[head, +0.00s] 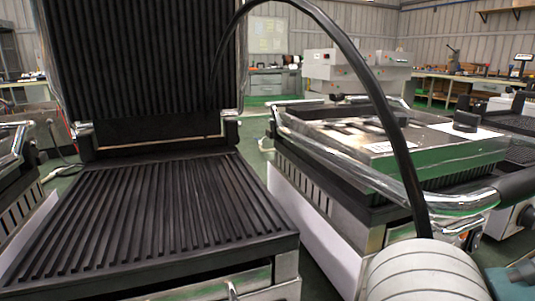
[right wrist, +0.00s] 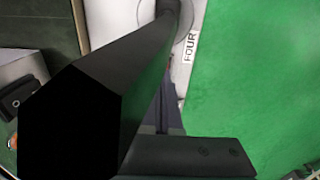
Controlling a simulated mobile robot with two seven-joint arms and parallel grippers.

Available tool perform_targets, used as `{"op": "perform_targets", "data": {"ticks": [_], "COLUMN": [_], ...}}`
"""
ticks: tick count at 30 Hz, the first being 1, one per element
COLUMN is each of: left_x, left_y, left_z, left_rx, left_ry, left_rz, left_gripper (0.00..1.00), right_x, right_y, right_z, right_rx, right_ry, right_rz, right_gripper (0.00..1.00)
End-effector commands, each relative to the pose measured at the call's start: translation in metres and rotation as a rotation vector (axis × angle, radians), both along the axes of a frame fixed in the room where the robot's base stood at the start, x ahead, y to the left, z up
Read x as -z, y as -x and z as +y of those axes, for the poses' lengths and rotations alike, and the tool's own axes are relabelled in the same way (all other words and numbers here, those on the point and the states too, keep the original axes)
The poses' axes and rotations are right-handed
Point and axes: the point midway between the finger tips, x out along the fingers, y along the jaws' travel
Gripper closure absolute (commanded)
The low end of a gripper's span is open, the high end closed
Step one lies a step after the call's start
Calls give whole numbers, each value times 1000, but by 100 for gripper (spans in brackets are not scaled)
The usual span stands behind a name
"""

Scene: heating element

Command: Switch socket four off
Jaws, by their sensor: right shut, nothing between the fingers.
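A white label reading FOUR (right wrist: 189,47) is on a pale panel (right wrist: 130,18) at the top of the right wrist view. A rounded grey part (right wrist: 182,22) sits beside the label; I cannot make out the switch itself. Dark parts of my right gripper (right wrist: 168,125) lie below the label in that view. It looks shut and empty, and whether it touches the panel cannot be told. A large black angular bar hides much of the left and middle of that view. The left gripper is not in view, and the head view does not show the socket.
In the head view, an open grill with a ridged lower plate (head: 150,215) fills the left. Another grill with a metal lid (head: 400,140) and a chrome handle stands right. A black cable (head: 375,85) arches across. Green floor (right wrist: 255,90) is clear beside the panel.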

Motion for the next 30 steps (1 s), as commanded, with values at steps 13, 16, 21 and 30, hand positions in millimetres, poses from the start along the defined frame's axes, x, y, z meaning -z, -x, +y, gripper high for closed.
{"op": "perform_targets", "data": {"ticks": [13,16,21,30], "left_x": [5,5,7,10], "left_y": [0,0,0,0], "left_z": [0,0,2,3], "left_rx": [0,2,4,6], "left_ry": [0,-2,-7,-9], "left_rz": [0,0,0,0], "left_gripper": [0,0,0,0], "right_x": [8,9,12,16], "right_y": [0,0,0,0], "right_z": [0,0,0,0], "right_rx": [-1,-1,-1,-1], "right_ry": [0,0,0,0], "right_rz": [0,0,0,1], "right_gripper": [100,100,100,100]}}
